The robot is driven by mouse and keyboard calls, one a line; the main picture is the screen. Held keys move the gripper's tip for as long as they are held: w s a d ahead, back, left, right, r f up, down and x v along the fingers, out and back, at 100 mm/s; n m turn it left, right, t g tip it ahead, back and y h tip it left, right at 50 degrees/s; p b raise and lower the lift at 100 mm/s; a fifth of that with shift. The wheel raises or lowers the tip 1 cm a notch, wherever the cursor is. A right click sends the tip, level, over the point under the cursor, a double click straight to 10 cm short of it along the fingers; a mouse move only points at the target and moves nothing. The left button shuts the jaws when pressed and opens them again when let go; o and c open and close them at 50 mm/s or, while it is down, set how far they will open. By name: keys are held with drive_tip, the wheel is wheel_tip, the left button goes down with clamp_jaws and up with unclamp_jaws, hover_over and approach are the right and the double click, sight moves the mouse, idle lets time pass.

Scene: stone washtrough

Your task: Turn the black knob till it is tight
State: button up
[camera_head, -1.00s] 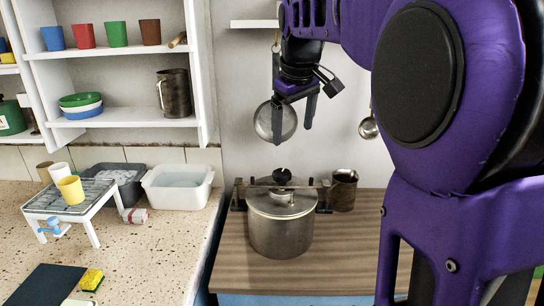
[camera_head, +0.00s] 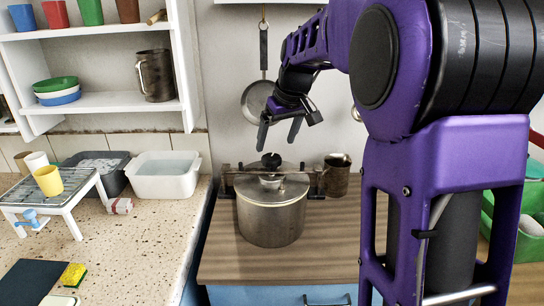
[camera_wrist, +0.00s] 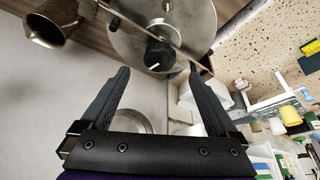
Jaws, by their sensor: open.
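The black knob (camera_head: 271,160) sits on top of the lid of a steel pot (camera_head: 270,215), at the middle of a bar (camera_head: 245,168) that crosses the lid. In the wrist view the knob (camera_wrist: 158,55) has a pale mark on it and lies beyond the fingertips, between their lines. My gripper (camera_head: 279,142) is open and empty, above the knob and apart from it, with its fingers pointing down. In the wrist view both fingers (camera_wrist: 158,75) show spread wide. Nothing hides the knob.
The pot stands on a wooden counter (camera_head: 225,255). A metal mug (camera_head: 337,176) stands close to its right. A pan (camera_head: 258,100) hangs on the wall behind my gripper. A white basin (camera_head: 165,180) stands on the speckled counter to the left. The wood in front of the pot is clear.

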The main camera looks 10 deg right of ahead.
sight(271, 157)
drive_tip(key=x, duration=0.5)
drive_tip(key=shift+w+f+b, duration=0.15)
drive_tip(key=shift+f+b, duration=0.15)
drive_tip(key=shift+f, duration=0.05)
drive_tip(key=c, duration=1.4)
drive_tip(key=shift+a+r, duration=0.1)
